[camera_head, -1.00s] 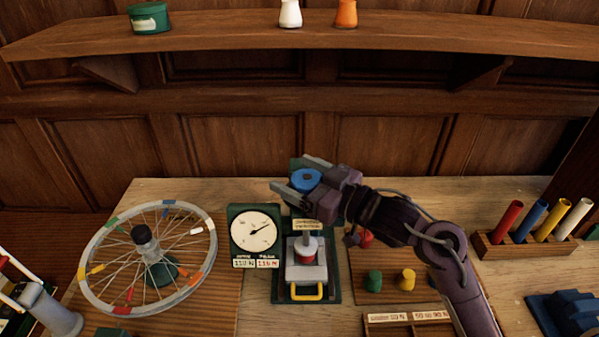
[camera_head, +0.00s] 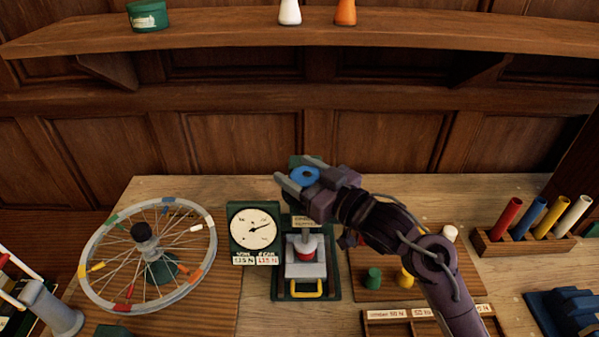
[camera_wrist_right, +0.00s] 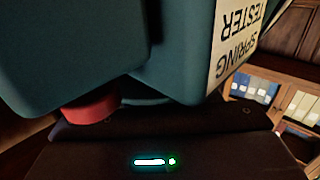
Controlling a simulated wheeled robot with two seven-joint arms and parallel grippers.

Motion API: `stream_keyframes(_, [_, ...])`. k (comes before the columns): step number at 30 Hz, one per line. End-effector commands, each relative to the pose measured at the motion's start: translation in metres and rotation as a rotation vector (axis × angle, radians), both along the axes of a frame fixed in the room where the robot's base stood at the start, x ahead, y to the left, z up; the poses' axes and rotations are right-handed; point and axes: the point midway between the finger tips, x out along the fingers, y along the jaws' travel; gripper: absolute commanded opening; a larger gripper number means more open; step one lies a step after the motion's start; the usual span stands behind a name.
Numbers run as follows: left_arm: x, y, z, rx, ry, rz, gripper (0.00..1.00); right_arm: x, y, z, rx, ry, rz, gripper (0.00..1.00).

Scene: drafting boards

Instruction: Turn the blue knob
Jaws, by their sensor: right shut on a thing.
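The blue knob (camera_head: 304,175) sits on top of the green spring tester (camera_head: 295,222), above its label. My right gripper (camera_head: 298,177) reaches in from the right and is shut on the knob, one finger on each side. Below it, a red part (camera_head: 306,248) sits in the tester's grey press, with a yellow handle (camera_head: 306,288) in front. The right wrist view shows the tester's green body close up with its "SPRING TESTER" label (camera_wrist_right: 238,45) and the red part (camera_wrist_right: 90,108); the knob is hidden there.
A dial gauge (camera_head: 254,228) stands left of the tester. A spoked wheel (camera_head: 88,245) is further left. Green (camera_head: 374,278) and yellow pegs stand on a board to the right, partly behind my arm. A rack of coloured tubes (camera_head: 486,243) is at far right.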

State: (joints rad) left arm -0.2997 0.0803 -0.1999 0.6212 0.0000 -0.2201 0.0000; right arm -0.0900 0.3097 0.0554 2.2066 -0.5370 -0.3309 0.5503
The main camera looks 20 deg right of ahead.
Motion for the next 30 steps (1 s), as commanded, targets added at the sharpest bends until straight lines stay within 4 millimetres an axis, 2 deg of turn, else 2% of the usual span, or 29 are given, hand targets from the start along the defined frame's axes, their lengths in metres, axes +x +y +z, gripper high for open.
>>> stream_keyframes(6, [0.000, 0.000, 0.000, 0.001, 0.000, 0.001, 0.36, 0.000, 0.000, 0.001, 0.001, -0.002, 0.000, 0.33])
stream_keyframes(7, [0.000, 0.000, 0.000, 0.001, 0.000, 0.001, 0.36, 0.000, 0.000, 0.001, 0.001, -0.002, 0.000, 0.59])
stream_keyframes(12, [0.000, 0.001, 0.000, 0.001, 0.000, 0.001, 0.36, 0.000, 0.000, 0.001, 0.001, -0.002, 0.000, 0.78])
stream_keyframes(22, [0.000, 0.001, -0.002, 0.000, 0.001, 0.001, 0.36, -0.005, -0.003, -0.001, 0.000, -0.001, 0.000, 0.78])
stream_keyframes(30, [0.000, 0.000, -0.017, 0.000, 0.001, 0.000, 0.36, -0.043, -0.024, -0.003, -0.003, -0.001, -0.001, 0.78])
